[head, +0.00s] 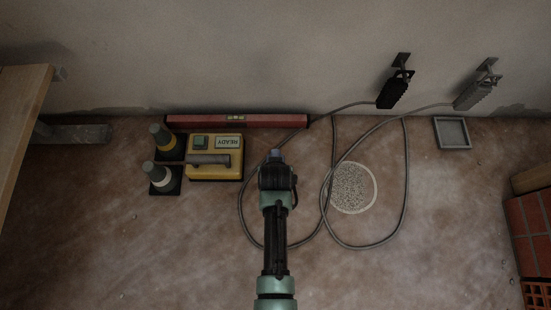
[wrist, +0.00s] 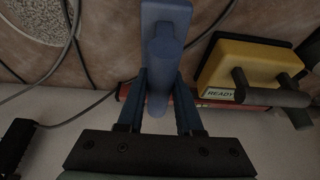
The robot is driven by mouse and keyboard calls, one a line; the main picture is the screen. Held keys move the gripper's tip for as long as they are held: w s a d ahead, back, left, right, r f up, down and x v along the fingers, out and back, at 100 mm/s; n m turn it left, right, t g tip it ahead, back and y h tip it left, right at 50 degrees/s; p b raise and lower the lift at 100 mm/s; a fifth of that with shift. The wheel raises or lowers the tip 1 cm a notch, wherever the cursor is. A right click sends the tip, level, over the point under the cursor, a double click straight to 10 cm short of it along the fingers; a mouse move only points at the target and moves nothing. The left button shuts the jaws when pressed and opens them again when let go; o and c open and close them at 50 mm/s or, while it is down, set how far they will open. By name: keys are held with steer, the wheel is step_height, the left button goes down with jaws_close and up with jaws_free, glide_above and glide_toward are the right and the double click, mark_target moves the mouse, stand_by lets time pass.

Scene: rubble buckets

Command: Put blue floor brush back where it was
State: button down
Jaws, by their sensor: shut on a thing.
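The blue floor brush (wrist: 166,16) is in my gripper (wrist: 161,85), seen in the wrist view. Both fingers close on its rounded handle, and its flat block lies beyond the fingertips. In the head view only a small bluish part of the brush (head: 275,154) shows past my gripper (head: 276,163); my wrist hides the rest. My gripper is over the floor, right of the yellow box and left of the speckled disc. I cannot tell whether the brush touches the floor. The bristles are not visible.
A yellow box marked READY (head: 215,158) stands close left, beside two dark-based posts (head: 163,178). A red level (head: 236,121) lies along the wall. Grey cables (head: 407,180) loop around the speckled disc (head: 352,188). A grey tray (head: 452,133) and bricks (head: 528,225) are right. Front floor is clear.

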step_height(320, 180, down, 3)
steer(key=shift+f+b, duration=0.1)
steer(key=shift+b, duration=1)
steer(key=c, duration=0.6)
jaws_free()
steer(key=shift+f, duration=0.1)
steer(key=shift+o, duration=0.2)
steer(key=p+v, duration=0.9)
steer(key=v, duration=0.3)
steer(key=shift+r, duration=0.25)
